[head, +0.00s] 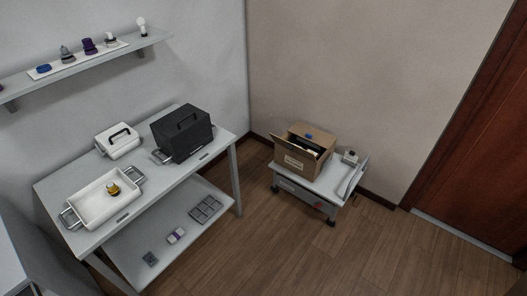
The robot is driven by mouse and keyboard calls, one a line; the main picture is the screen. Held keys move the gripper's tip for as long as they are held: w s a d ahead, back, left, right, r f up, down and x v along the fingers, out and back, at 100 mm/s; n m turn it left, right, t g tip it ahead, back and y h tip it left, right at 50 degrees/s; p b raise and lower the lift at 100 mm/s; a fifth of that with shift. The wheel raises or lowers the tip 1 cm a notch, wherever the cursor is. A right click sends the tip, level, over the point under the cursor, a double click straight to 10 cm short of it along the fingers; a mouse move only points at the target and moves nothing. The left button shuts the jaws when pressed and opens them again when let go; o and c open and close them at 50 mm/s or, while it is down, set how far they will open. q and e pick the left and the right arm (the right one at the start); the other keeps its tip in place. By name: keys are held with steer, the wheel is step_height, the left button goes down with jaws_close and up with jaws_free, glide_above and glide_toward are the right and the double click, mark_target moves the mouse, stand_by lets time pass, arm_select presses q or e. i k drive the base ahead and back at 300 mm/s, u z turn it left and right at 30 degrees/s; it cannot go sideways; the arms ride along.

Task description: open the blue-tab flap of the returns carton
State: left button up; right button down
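The returns carton (301,157) is a brown cardboard box with a pale label on its front. It stands on a low white wheeled cart (328,185) near the corner of the room. A small blue tab (309,136) shows at the top of the carton, toward its back. The front side of its top looks open, with a dark gap and something pale inside. At this size I cannot tell exactly how each flap lies. Neither of my grippers is in view.
A grey-white table (149,187) at left bears a white tray (98,205), a white case (118,141) and a black case (182,132). A wall shelf (90,58) holds several small items. A small device (349,157) sits beside the carton. The wooden floor (400,255) at right is clear.

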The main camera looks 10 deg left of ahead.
mark_target(324, 139)
steer(key=u, duration=0.45)
steer(key=i, duration=1.75)
steer(key=z, duration=0.45)
steer(key=i, duration=0.5)
steer(key=z, duration=0.4)
